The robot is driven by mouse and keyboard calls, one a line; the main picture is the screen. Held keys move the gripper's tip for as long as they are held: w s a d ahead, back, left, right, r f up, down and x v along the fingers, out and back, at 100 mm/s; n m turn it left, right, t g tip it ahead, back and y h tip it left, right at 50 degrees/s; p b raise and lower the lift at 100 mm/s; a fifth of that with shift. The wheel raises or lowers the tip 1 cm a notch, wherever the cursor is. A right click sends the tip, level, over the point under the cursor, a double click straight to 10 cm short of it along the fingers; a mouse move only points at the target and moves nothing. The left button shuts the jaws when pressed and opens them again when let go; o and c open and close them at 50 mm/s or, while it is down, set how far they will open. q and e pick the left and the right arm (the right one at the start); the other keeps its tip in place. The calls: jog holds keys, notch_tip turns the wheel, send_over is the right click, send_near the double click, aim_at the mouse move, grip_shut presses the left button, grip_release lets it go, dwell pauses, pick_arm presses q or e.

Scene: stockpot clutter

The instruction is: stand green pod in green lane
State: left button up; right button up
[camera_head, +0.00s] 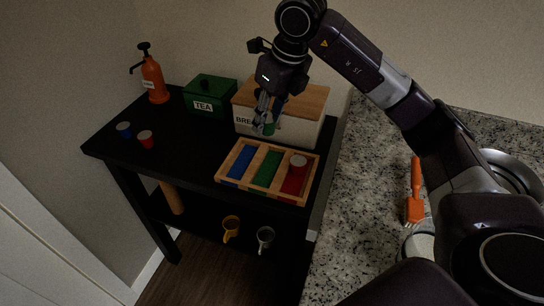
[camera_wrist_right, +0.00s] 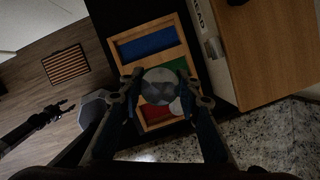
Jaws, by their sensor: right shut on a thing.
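My right gripper (camera_head: 266,125) is shut on the green pod (camera_head: 270,129), above and behind the tray in the head view. In the right wrist view the pod's pale round top (camera_wrist_right: 160,87) sits between the fingers (camera_wrist_right: 163,90) and covers part of the tray. The wooden lane tray (camera_head: 262,192) has a blue lane (camera_head: 241,162), a green lane (camera_head: 267,168) in the middle and a red lane (camera_head: 292,184). The green lane holds no pod. A red pod (camera_head: 298,163) stands in the red lane. What looks like my left gripper (camera_wrist_right: 62,106) shows small and dark in the wrist view.
A blue pod (camera_head: 124,129) and another red pod (camera_head: 146,139) stand on the black table (camera_head: 180,148). Behind are an orange pump bottle (camera_head: 153,80), a green tea box (camera_head: 210,98) and a bread box (camera_head: 300,130) close to my gripper. A granite counter (camera_head: 370,180) lies to the right.

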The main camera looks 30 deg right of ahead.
jog(key=p, duration=0.1)
send_over(266, 168)
jog(key=f, duration=0.9)
jog(key=shift+s+d+f, duration=0.1)
jog(key=shift+s+d, duration=0.1)
jog(key=shift+s, duration=0.2)
notch_tip(266, 168, down, 4)
jog(key=shift+r+p, duration=0.2)
jog(key=shift+p, duration=0.2)
jog(key=shift+f, duration=0.1)
jog(key=shift+s+f+b, duration=0.1)
jog(key=shift+f+b, duration=0.25)
jog(key=shift+b, duration=0.2)
jog(key=o, duration=0.7)
jog(key=shift+o, duration=0.5)
jog(key=shift+f, duration=0.15)
jog(key=shift+r, duration=0.2)
